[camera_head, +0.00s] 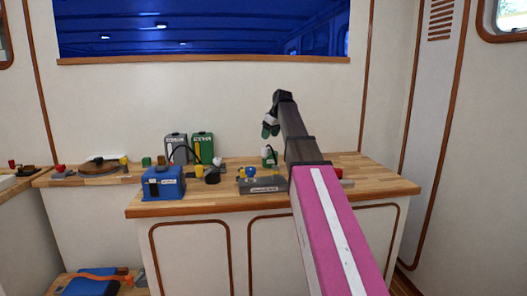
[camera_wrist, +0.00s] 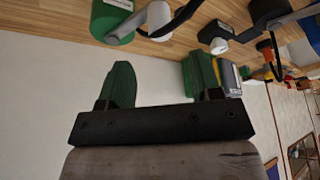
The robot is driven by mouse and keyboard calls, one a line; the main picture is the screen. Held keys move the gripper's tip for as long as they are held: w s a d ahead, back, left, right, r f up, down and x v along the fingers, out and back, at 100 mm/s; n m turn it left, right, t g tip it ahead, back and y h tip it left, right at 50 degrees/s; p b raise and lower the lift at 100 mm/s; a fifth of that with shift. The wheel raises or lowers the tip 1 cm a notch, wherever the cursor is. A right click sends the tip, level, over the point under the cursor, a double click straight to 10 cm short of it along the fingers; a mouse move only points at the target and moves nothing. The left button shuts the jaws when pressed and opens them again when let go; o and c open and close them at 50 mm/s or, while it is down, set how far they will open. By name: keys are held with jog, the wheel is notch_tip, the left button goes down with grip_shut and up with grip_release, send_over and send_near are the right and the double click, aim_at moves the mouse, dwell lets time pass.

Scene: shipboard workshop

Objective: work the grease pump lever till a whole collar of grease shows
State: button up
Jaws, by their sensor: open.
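My gripper (camera_head: 268,127) hangs above the back of the wooden workbench in the head view. In the wrist view its two green fingers (camera_wrist: 160,68) stand wide apart with nothing between them. A small green unit (camera_head: 269,158) with a pale upper part stands on the bench below the gripper, apart from it. The wrist view shows a green cylinder (camera_wrist: 113,22) with a pale, rounded handle end (camera_wrist: 158,17) beside it, beyond the fingertips; this may be the grease pump and its lever. Its label is unreadable. I cannot make out any grease or a collar of it.
A grey block with coloured knobs (camera_head: 262,186) sits at the bench front. A blue box (camera_head: 163,184), a grey canister (camera_head: 176,148), a green canister (camera_head: 202,147) and a dark fixture with a pale knob (camera_head: 212,172) stand to the left. The bench (camera_head: 377,183) is bare at its right end.

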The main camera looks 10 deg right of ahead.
aim_at(264, 151)
jog(key=x, duration=0.9)
jog(key=shift+a+f, duration=0.15)
jog(key=shift+f, duration=0.25)
jog(key=c, duration=0.9)
